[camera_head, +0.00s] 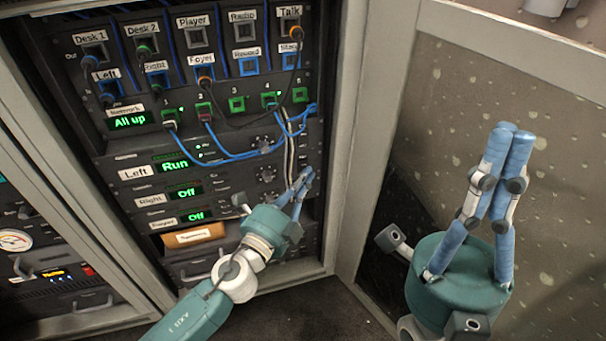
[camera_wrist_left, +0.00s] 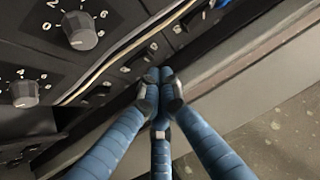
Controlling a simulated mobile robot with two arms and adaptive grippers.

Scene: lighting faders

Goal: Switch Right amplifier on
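The amplifier panel labelled Right (camera_head: 150,199) sits in the rack and its green display (camera_head: 187,192) reads Off. My left gripper (camera_head: 303,182) is at the right edge of the rack front, near the amplifier rows. In the left wrist view its fingertips (camera_wrist_left: 160,76) are together and empty. They are close to a strip of small dark switches (camera_wrist_left: 147,52); whether they touch one I cannot tell. Round numbered knobs (camera_wrist_left: 82,30) are left of the fingers. My right gripper (camera_head: 511,136) is shut and empty, raised before the open door at the right.
The Left amplifier display (camera_head: 177,164) reads Run, and a third display (camera_head: 194,216) below reads Off. Blue patch cables (camera_head: 235,155) and a pale cable bundle (camera_head: 290,160) hang above and beside the amplifier rows. The rack's frame (camera_head: 348,120) stands close to the left gripper's right.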

